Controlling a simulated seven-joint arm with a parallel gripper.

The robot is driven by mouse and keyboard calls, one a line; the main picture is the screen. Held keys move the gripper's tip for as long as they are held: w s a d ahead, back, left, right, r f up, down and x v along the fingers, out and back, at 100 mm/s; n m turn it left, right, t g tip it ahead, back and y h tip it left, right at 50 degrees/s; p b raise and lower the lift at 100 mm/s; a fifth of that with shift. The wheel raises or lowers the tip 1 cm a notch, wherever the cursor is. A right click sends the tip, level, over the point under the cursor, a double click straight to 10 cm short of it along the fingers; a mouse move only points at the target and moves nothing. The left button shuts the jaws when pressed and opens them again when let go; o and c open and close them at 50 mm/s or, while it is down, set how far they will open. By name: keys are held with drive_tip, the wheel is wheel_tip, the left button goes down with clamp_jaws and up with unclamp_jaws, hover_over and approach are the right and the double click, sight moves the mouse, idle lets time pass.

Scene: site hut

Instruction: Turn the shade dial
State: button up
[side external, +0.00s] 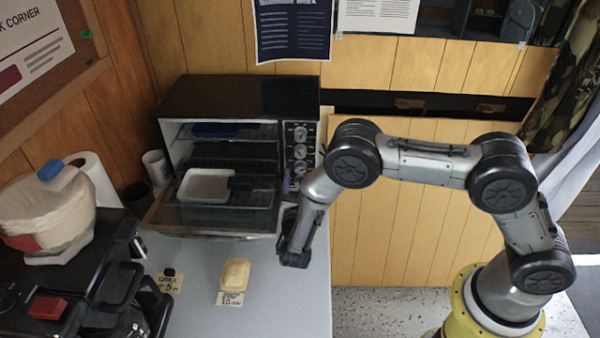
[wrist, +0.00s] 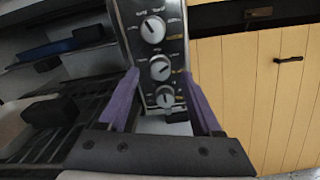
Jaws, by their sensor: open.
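The toaster oven (side external: 240,95) stands at the back of the counter, with a control panel of dials on its right side. In the wrist view a top dial (wrist: 153,29), a middle dial (wrist: 160,67) and a lower dial (wrist: 165,97) form a column. Their labels are too small to read, so I cannot tell which is the shade dial. My gripper (wrist: 159,77) is open and empty, its purple fingers on either side of the middle and lower dials in the picture. I cannot tell whether they touch the panel. In the side view my gripper (side external: 287,183) is by the panel's lower part.
The oven's front is open, with a white tray (side external: 205,187) at the opening. A blue item (wrist: 60,47) lies inside. A yellow block (side external: 236,274) and small cards lie on the counter (side external: 205,258). A black appliance (side external: 60,285) fills the left. Wood panelling lies right of the oven.

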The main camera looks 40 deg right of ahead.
sight(300, 167)
drive_tip(key=shift+x, duration=1.45)
clamp_jaws()
